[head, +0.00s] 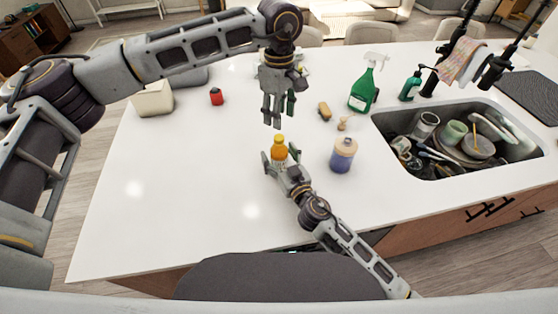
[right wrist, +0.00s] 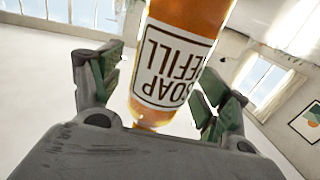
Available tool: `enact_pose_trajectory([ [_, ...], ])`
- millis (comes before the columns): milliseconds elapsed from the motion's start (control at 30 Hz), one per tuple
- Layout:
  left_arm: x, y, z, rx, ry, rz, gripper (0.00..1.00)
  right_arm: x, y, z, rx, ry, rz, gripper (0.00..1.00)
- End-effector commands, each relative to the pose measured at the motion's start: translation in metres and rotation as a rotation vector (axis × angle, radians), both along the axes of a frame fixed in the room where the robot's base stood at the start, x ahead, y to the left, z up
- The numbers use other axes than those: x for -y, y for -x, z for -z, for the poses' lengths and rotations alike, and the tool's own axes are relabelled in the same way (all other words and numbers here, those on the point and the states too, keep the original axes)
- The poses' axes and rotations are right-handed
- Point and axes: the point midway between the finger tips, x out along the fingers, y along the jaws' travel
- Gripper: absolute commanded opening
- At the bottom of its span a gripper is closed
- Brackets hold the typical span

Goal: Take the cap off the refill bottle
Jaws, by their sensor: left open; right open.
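The refill bottle (head: 279,153) is orange with a white label and stands upright on the white island. Its yellow-orange cap (head: 279,139) is on top. In the right wrist view the bottle (right wrist: 180,60) shows its "SOAP REFILL" label upside down, between the open fingers. My right gripper (head: 281,158) is open, with a finger on each side of the bottle; a gap shows beside the bottle at its left. My left gripper (head: 273,122) is open and empty, pointing down above and slightly behind the cap. The bottle's lower part is partly hidden by my right gripper in the head view.
A jar with blue contents (head: 343,156) stands right of the bottle. A green spray bottle (head: 364,88), a green pump bottle (head: 411,86), a brush (head: 324,111) and a small wooden item (head: 344,123) are behind it. The sink (head: 383,118) holds dishes. The island's left side is mostly clear.

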Motion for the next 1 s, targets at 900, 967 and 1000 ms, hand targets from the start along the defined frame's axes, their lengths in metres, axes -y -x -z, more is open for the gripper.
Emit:
enact_pose_trajectory([
  [900, 0.0001, 0.0001, 0.0000, 0.000, 0.000, 0.001, 0.44, -0.0002, -0.0004, -0.0004, 0.001, 0.000, 0.000, 0.00],
  [967, 0.0000, 0.0000, 0.0000, 0.000, 0.000, 0.004, 0.44, -0.0002, -0.0004, -0.0003, 0.001, 0.000, 0.000, 0.00],
  [1000, 0.0001, 0.0001, 0.0000, 0.000, 0.000, 0.009, 0.44, -0.0002, -0.0004, -0.0003, 0.001, 0.000, 0.000, 0.00],
])
